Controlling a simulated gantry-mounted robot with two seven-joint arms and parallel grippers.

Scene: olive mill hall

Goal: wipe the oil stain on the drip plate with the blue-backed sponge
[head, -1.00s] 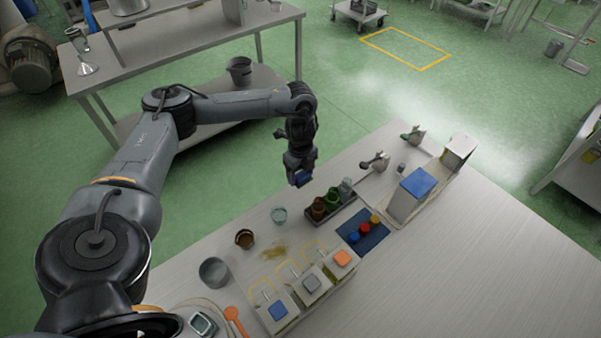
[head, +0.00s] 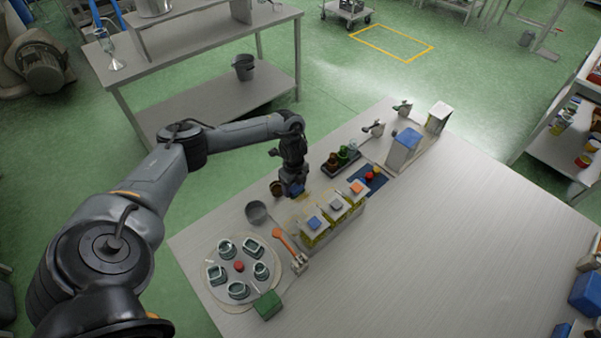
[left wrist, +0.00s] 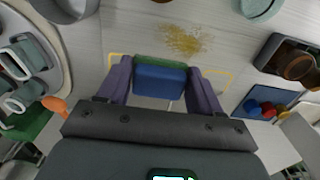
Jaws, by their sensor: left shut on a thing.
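My left gripper (head: 293,192) is shut on the blue-backed sponge (left wrist: 160,79), which has a green layer along its far edge in the left wrist view. The sponge's blue back also shows below the gripper in the head view (head: 297,188). The oil stain (left wrist: 183,39) is a patch of yellow-brown specks on the pale grey drip plate (left wrist: 138,38), just beyond the sponge in the left wrist view. In the head view the gripper largely hides the stain. I cannot tell whether the sponge touches the plate. My right gripper is not in view.
A round board (head: 217,292) with several jars is nearer me. The table's right half is clear.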

